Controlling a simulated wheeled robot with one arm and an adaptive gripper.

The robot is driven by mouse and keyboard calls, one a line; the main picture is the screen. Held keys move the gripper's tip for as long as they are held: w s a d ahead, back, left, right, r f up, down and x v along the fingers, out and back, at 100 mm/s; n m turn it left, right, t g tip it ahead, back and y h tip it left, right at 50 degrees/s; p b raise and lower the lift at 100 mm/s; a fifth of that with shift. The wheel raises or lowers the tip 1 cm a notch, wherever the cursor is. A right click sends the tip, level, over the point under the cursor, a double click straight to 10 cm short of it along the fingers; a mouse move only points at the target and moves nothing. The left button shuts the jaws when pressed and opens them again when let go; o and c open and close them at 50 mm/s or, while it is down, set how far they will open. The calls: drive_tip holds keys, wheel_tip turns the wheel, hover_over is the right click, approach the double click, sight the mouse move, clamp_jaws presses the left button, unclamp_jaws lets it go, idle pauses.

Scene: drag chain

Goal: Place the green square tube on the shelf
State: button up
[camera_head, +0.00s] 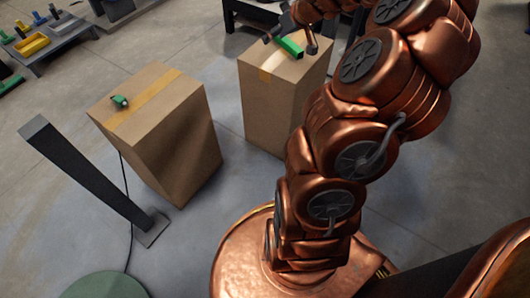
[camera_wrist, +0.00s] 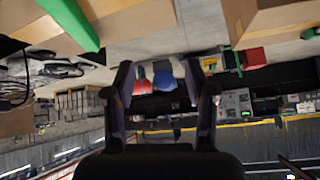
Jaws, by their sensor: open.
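The green square tube (camera_head: 289,46) lies on top of the right cardboard box (camera_head: 262,92). A green bar (camera_wrist: 72,20), which looks like this tube, crosses the upper left of the wrist view, outside the fingers. My gripper (camera_wrist: 160,76) is open, with nothing held between its two dark fingers. In the head view, the arm's end is at the top, close to the tube; contact cannot be told. A low grey rack (camera_head: 63,36) with coloured items stands at the upper left; I cannot tell if it is the shelf.
A second cardboard box (camera_head: 160,125) stands to the left with a small green object (camera_head: 120,101) on top. A dark slanted post (camera_head: 95,178) stands before it, beside a cable. Grey floor is clear between the rack and boxes.

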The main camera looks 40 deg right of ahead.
drive_tip(key=s+a+n+g+y, duration=0.1)
drive_tip(key=s+a+g, duration=0.25)
drive_tip(key=a, duration=0.95)
drive_tip(key=s+a+n+g+y, duration=0.15)
drive_tip(key=s+a, duration=0.25)
drive_tip(key=a, duration=0.8)
drive_tip(key=s+a+f+g+h, duration=0.1)
drive_tip(key=s+a+g, duration=0.1)
drive_tip(key=s+a, duration=0.35)
drive_tip(key=s+a+g, duration=0.2)
drive_tip(key=s+a, duration=0.1)
drive_tip(key=s, duration=0.5)
drive_tip(key=s+f+m+g+h, duration=0.1)
drive_tip(key=s+m+g+h, duration=0.1)
drive_tip(key=s, duration=1.1)
drive_tip(key=shift+s+d+g+h, duration=0.35)
drive_tip(key=shift+g, duration=0.05)
drive_tip(key=shift+c, duration=1)
drive_tip(key=shift+a, duration=0.15)
drive_tip(key=shift+c, duration=0.3)
